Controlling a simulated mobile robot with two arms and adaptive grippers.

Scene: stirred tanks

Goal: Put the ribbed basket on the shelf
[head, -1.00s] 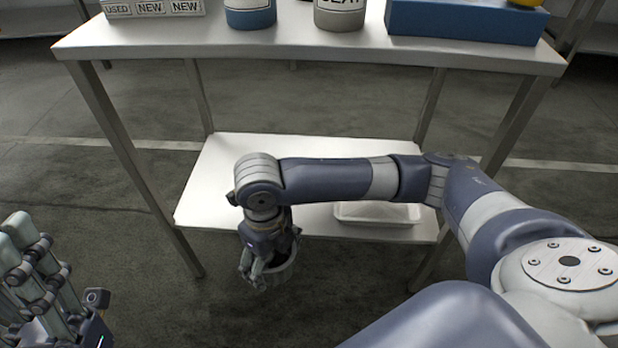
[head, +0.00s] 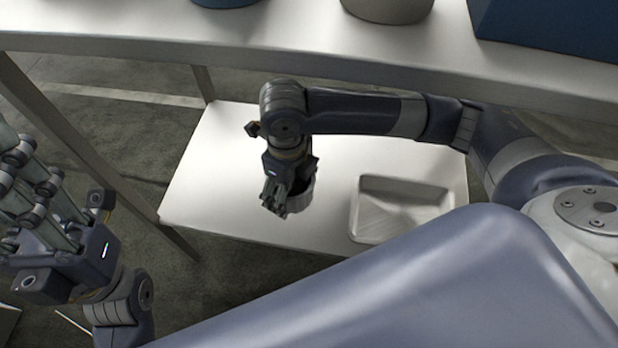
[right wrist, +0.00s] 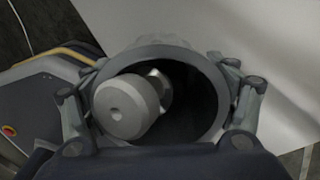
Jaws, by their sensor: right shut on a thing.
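The ribbed basket (head: 305,197) is a small grey round container, mostly hidden behind my right gripper (head: 282,205) in the head view. My right gripper is shut on it. In the right wrist view the fingers grip both sides of its round rim (right wrist: 165,48), and a pale grey cylindrical piece (right wrist: 127,105) lies inside its dark hollow. The shelf (head: 215,165) is the white lower board of the metal table. The basket shows over the front part of this board; I cannot tell whether it touches it. My left gripper (head: 30,165) is open and empty at the left edge.
A shallow pale tray (head: 402,208) stands on the shelf right of the basket. The table top (head: 290,45) hangs above, with a blue container, a grey container (head: 388,8) and a blue box (head: 550,30) on it. A table leg (head: 50,130) stands at left. The shelf's left part is bare.

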